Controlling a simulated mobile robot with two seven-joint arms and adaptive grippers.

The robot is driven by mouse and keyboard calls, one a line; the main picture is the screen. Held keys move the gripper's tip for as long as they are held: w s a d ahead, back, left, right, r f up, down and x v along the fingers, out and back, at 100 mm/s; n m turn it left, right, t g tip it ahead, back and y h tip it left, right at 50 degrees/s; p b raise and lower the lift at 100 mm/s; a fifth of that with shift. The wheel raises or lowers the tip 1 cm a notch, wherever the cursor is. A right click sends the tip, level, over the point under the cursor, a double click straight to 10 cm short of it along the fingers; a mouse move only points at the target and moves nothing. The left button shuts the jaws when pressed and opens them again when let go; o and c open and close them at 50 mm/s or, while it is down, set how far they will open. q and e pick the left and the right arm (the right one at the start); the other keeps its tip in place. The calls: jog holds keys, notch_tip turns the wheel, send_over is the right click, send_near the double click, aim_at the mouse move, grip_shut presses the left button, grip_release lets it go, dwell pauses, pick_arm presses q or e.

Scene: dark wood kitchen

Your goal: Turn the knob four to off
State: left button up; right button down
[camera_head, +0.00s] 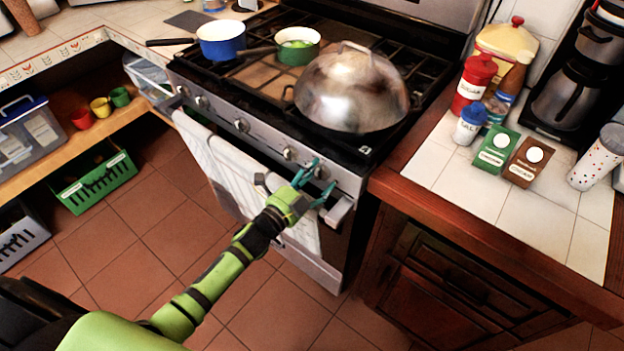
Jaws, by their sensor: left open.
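The stove's front panel (265,140) carries a row of silver knobs. The rightmost knob (321,172) is partly hidden by my gripper. The knob just left of it (290,153) shows clear of the fingers. My left gripper (318,182), green with teal fingers, is open at the right end of the panel. One finger is above and left of the rightmost knob, the other below and right. I cannot tell whether they touch it. Knob labels and settings are too small to read. My right gripper is not in view.
The oven handle (338,211) and a hanging white towel (215,165) are just below the panel. A large metal dome lid (352,88), a blue pot (221,40) and a green pot (297,47) are on the stove. A wooden counter edge (400,190) is close on the right.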

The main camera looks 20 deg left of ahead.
pick_arm(q)
jog(key=v, duration=1.2)
jog(key=shift+r, duration=0.1)
jog(key=s+a+f+n+g+y, duration=0.1)
jog(key=s+f+n+g+y, duration=0.2)
jog(key=f, duration=0.7)
jog(key=s+a+f+n+g+y, duration=0.15)
jog(key=s+f+n, duration=0.3)
jog(key=f, duration=0.45)
jog(key=s+a+f+n+g+y, duration=0.1)
jog(key=s+a+f+n+g, duration=0.2)
jog(key=f, duration=0.7)
jog(key=s+d+f+n+g, duration=0.1)
jog(key=s+f, duration=0.3)
jog(key=s, duration=0.4)
jog(key=s+d+f+n+g, duration=0.1)
jog(key=s+f+n+g, duration=0.2)
jog(key=s, duration=0.6)
jog(key=s+d+f+n+g, duration=0.1)
jog(key=s+f+g, duration=0.3)
jog(key=s, duration=0.4)
jog(key=shift+s+d+f+n+y, duration=0.35)
jog(key=shift+f+n, duration=0.3)
jog(key=shift+f, duration=0.2)
jog(key=shift+g, duration=0.25)
